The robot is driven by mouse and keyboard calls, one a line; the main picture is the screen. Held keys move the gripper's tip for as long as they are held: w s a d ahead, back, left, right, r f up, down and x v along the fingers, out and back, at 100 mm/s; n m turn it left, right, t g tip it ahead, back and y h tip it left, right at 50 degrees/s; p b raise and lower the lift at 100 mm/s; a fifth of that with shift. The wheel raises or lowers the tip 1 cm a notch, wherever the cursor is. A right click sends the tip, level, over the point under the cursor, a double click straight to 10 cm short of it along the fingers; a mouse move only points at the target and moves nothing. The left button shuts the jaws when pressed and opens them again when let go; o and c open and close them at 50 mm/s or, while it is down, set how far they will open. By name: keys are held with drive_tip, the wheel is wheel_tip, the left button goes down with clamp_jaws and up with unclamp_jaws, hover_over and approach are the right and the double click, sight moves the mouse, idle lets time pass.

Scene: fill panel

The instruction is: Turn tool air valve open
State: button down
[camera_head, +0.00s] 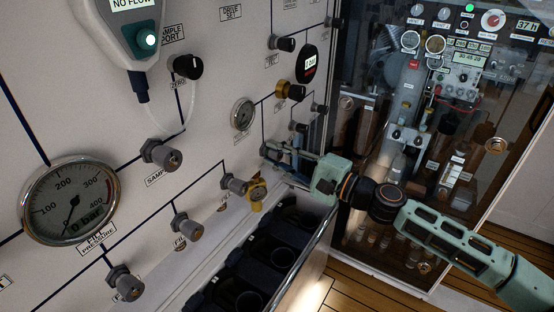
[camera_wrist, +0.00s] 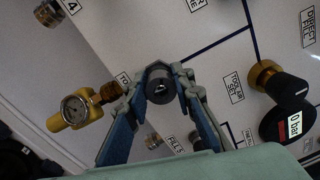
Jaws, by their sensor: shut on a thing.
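My gripper (camera_wrist: 160,82) is shut on a dark round knob, taken to be the tool air valve (camera_wrist: 161,88), which sits between the two fingertips in the wrist view. A label starting "TO" beside it is partly covered by a finger. In the head view my gripper (camera_head: 272,150) reaches in from the right to the panel's lower right part, and its fingers hide most of the knob. I cannot tell the valve's turn position.
A brass fitting with a small gauge (camera_wrist: 72,110) sits close to one finger. A brass-collared black knob (camera_wrist: 282,82) and a "0 bar" display (camera_wrist: 290,124) lie on the other side. In the head view, dark bins (camera_head: 275,250) stand below the panel, and a glass-fronted cabinet (camera_head: 375,110) is right.

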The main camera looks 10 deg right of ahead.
drive_tip(key=n+b, duration=0.1)
drive_tip(key=n, duration=0.1)
drive_tip(key=n+b, duration=0.1)
drive_tip(key=n, duration=0.1)
drive_tip(key=n+b, duration=0.2)
drive_tip(key=n, duration=0.1)
drive_tip(key=shift+f, duration=0.35)
drive_tip(key=n+b, duration=0.4)
drive_tip(key=n, duration=0.2)
drive_tip(key=shift+f+n+g, duration=0.1)
drive_tip(key=shift+n+g, duration=0.2)
drive_tip(key=shift+g, duration=0.1)
drive_tip(key=n+b, duration=0.5)
drive_tip(key=n, duration=0.1)
drive_tip(key=shift+w+n+y, duration=0.1)
drive_tip(key=shift+n+y, duration=0.2)
drive_tip(key=n+b, duration=0.3)
drive_tip(key=shift+d+g, duration=0.1)
drive_tip(key=shift+g, duration=0.2)
drive_tip(key=shift+w+n+b, duration=0.1)
drive_tip(key=shift+n+b, duration=0.7)
drive_tip(key=shift+n, duration=0.7)
drive_tip(key=c, duration=1.6)
unclamp_jaws()
drive_tip(key=shift+d+r, duration=0.1)
drive_tip(key=shift+r, duration=0.1)
